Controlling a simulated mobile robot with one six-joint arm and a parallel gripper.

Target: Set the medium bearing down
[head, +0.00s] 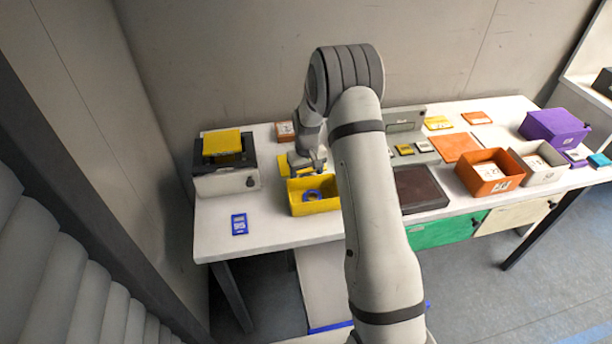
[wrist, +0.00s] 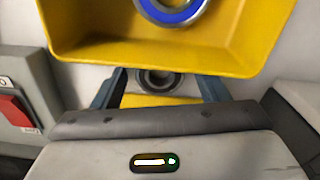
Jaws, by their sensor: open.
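A dark grey bearing ring (wrist: 158,78) lies between my gripper's fingers in the wrist view, just outside the near wall of the yellow bin (wrist: 85,42). A yellow patch (wrist: 155,100) shows under or behind it. A second ring with a blue band (wrist: 170,12) lies inside the yellow bin, cut off by the top edge; in the head view it is the blue ring (head: 313,195). I cannot tell by size which one is the medium bearing. My gripper (wrist: 163,85) is open, its dark fingers apart on either side of the grey ring. In the head view my gripper (head: 307,172) is beside the bin's back edge.
A grey device with a yellow top (head: 222,145) stands at the left. A blue card (head: 239,224) lies on the white table's (head: 270,235) clear front left. A dark tray (head: 418,188), an orange bin (head: 488,172) and a white bin (head: 541,163) are to the right.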

